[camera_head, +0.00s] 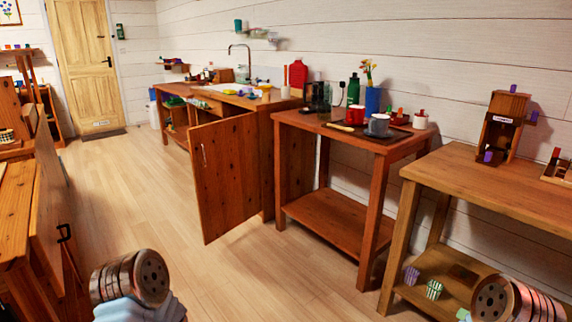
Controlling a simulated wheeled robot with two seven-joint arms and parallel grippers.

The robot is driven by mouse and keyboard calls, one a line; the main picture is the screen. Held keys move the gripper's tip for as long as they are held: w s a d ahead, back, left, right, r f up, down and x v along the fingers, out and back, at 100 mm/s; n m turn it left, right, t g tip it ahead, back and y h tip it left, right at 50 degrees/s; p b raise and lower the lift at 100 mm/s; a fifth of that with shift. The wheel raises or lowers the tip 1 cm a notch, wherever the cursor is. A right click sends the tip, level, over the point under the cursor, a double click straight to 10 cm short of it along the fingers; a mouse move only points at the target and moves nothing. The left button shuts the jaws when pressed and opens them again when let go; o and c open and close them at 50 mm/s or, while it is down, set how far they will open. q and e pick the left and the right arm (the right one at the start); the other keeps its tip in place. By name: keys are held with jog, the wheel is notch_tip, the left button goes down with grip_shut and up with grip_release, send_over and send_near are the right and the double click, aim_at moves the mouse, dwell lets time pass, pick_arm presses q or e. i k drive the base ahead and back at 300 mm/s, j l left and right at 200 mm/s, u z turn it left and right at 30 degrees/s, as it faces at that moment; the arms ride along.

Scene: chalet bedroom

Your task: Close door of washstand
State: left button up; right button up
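The washstand (268,128) is a wooden counter unit against the wall, with a curved tap (240,56) above it. Its brown wooden door (225,174) stands open, swung out into the room. A pale vertical handle (204,154) shows near the door's left edge. The door hides most of the cabinet's inside. Parts of my arms show at the bottom left and bottom right corners, well apart from the door. Neither gripper can be seen.
A two-tier side table (333,208) with a tray, cups and bottles stands right of the washstand. A wooden desk (490,187) is at the right, and wooden furniture (40,200) lines the left. The floor (160,205) between is clear.

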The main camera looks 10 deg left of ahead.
aim_at(225, 154)
jog(key=i+j+u, duration=0.25)
jog(key=i, duration=0.2)
jog(key=i+u, duration=0.3)
jog(key=i+j, duration=0.05)
jog(key=i, duration=0.05)
